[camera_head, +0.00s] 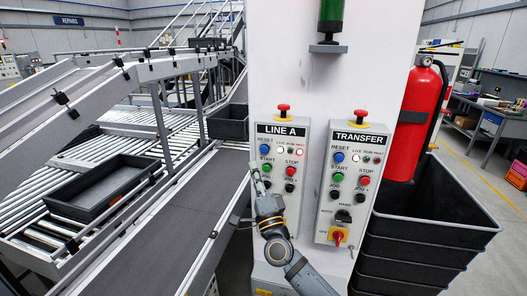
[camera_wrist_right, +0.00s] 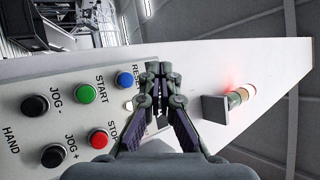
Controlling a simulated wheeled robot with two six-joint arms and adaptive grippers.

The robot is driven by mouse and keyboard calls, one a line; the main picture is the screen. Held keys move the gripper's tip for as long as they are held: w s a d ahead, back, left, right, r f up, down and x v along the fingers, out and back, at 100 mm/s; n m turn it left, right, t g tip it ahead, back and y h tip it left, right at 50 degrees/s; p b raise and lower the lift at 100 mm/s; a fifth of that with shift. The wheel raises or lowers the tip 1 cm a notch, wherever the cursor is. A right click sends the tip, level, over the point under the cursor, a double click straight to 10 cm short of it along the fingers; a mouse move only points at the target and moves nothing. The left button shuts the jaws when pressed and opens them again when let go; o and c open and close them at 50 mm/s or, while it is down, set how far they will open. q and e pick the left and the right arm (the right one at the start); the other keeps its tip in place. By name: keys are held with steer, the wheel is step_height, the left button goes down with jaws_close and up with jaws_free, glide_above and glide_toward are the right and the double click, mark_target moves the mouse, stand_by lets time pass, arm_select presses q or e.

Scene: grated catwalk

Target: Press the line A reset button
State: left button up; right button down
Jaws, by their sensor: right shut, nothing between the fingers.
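The LINE A panel (camera_head: 301,140) is on the white column, left of the TRANSFER panel. Its blue RESET button (camera_head: 268,149) is at the upper left, above the green START button (camera_head: 267,168). My right gripper (camera_head: 256,168) is shut and empty at the LINE A panel's left edge, with its tips below RESET level. In the right wrist view, the shut fingertips (camera_wrist_right: 155,68) appear beside a blue button (camera_wrist_right: 125,80) labelled RESET; I cannot tell whether they touch. The fingers partly cover the panel there. My left gripper is out of view.
The TRANSFER panel (camera_head: 347,185) has its own blue button (camera_head: 338,157). Each panel has a red mushroom button on top. A red extinguisher (camera_head: 416,120) and black crates (camera_head: 430,240) stand at right. A conveyor (camera_head: 180,215) runs at left.

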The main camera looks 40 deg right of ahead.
mark_target(261, 148)
steer(key=shift+w+d+b, duration=0.55)
steer(key=shift+w+d, duration=0.8)
steer(key=shift+d, duration=0.25)
steer(key=shift+w+d+b, duration=0.5)
steer(key=shift+w+d, duration=0.8)
steer(key=shift+d, duration=0.25)
steer(key=shift+w+d, duration=0.3)
steer(key=shift+d, duration=0.05)
steer(key=shift+w+d+b, duration=0.4)
steer(key=shift+w+d, duration=0.1)
steer(key=shift+d, duration=0.1)
steer(key=shift+a, duration=0.1)
stand_by(0.3)
steer(key=shift+s+a+p, duration=0.75)
steer(key=shift+s+a, duration=0.05)
steer(key=shift+a, duration=0.1)
